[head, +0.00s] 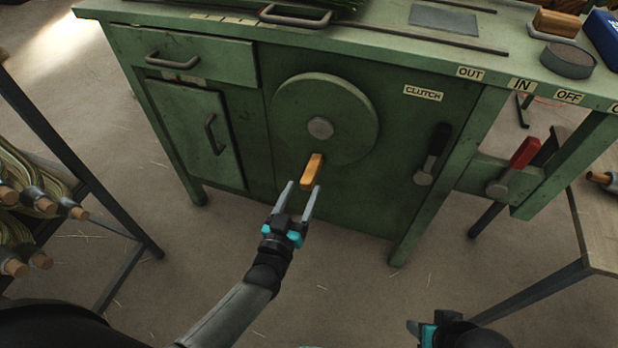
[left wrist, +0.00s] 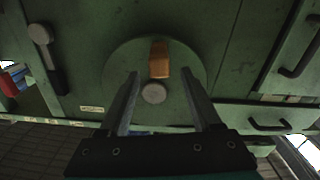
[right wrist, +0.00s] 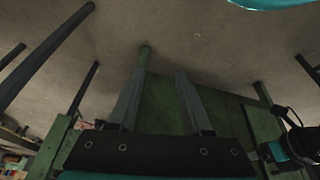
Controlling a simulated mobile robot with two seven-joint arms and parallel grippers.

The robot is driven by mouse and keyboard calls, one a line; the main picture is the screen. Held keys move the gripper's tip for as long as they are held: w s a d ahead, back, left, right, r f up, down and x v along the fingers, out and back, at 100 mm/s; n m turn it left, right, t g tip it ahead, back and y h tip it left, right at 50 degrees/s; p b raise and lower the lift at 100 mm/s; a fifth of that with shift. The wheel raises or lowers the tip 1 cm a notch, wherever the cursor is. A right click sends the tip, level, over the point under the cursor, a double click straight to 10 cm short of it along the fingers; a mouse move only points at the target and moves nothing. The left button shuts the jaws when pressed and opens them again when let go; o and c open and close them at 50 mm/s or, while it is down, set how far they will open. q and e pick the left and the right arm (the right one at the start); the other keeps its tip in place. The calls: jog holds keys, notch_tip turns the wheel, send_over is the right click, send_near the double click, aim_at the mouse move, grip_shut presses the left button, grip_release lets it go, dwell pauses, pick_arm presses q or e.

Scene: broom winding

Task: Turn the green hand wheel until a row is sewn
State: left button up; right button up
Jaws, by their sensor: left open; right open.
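The green hand wheel (head: 343,108) is a round disc on the front of the green machine, with a grey hub at its centre. Its wooden handle (head: 312,171) sticks out at the lower rim. In the left wrist view the handle (left wrist: 159,59) shows between and beyond my fingers, above the hub (left wrist: 153,93). My left gripper (head: 303,187) is open, its fingers either side of the handle's near end; I cannot tell whether they touch it. My right gripper (right wrist: 157,95) is open and empty, low and away from the wheel; the head view shows only part of it at the bottom edge.
A black-handled clutch lever (head: 432,153) and a red-handled lever (head: 515,167) stand right of the wheel. A drawer (head: 184,56) and a door (head: 196,130) are on the left. A rack with brooms (head: 29,205) stands far left, a table (head: 600,220) far right. The floor before the machine is clear.

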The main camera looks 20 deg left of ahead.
aim_at(309, 174)
pick_arm(q)
jog(key=w+b, duration=0.1)
jog(key=w, duration=0.2)
jog(key=shift+w+d+f, duration=0.1)
jog(key=shift+w, duration=0.2)
jog(key=shift+w+b, duration=0.45)
jog(key=shift+w, duration=0.55)
pick_arm(e)
jog(key=shift+t, duration=0.3)
jog(key=shift+s+r, duration=0.1)
jog(key=shift+r, duration=2.25)
pick_arm(q)
jog(key=shift+c, duration=0.2)
grip_shut()
